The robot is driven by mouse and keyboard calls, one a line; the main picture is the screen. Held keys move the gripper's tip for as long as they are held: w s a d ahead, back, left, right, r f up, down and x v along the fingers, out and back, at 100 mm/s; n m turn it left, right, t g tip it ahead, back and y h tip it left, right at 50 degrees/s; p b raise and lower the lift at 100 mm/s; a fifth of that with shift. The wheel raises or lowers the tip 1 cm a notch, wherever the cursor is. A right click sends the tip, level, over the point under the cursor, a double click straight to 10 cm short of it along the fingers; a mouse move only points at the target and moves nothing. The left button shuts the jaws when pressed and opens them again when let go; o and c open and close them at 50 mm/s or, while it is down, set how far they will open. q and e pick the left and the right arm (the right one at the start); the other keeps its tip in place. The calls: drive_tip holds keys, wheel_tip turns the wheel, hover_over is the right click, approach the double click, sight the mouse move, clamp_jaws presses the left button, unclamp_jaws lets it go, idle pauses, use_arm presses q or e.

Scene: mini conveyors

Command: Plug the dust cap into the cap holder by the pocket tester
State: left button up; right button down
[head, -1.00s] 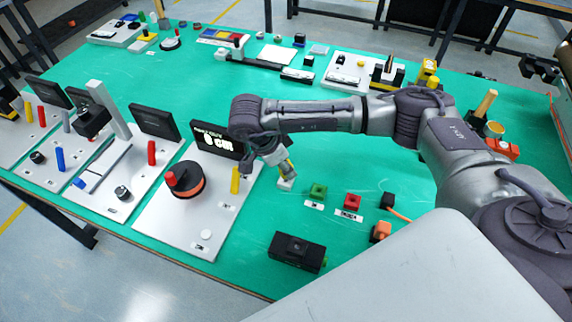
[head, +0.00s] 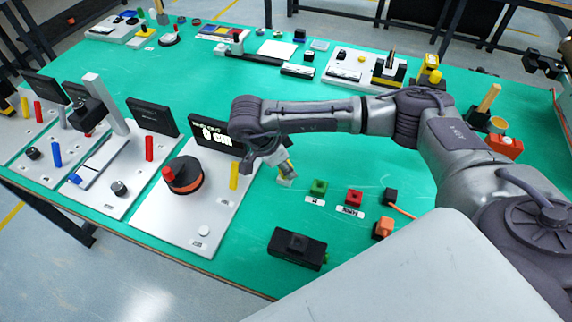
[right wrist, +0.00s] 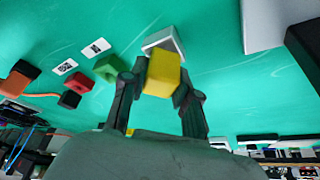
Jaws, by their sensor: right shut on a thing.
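My right gripper (right wrist: 160,92) is shut on a yellow block (right wrist: 162,75), which seems to be the dust cap. In the right wrist view a pale grey-white piece (right wrist: 164,37) shows right at its far end, seemingly the cap holder. In the head view my right gripper (head: 283,165) points down at this small pale piece (head: 286,182) on the green table. I cannot tell if the cap is seated in it or just against it. A black box (head: 297,249), possibly the pocket tester, lies nearer the table's front edge. My left gripper is not in view.
A green block (head: 318,187) and a red block (head: 354,196) with labels stand right of the gripper. A black block (head: 390,195) with an orange cable and an orange block (head: 383,228) stand further right. A white panel (head: 185,205) with a dial lies left.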

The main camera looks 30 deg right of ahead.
drive_tip(key=shift+f, duration=0.3)
drive_tip(key=c, duration=0.8)
unclamp_jaws()
drive_tip(key=shift+r, duration=0.1)
drive_tip(key=v, duration=1.2)
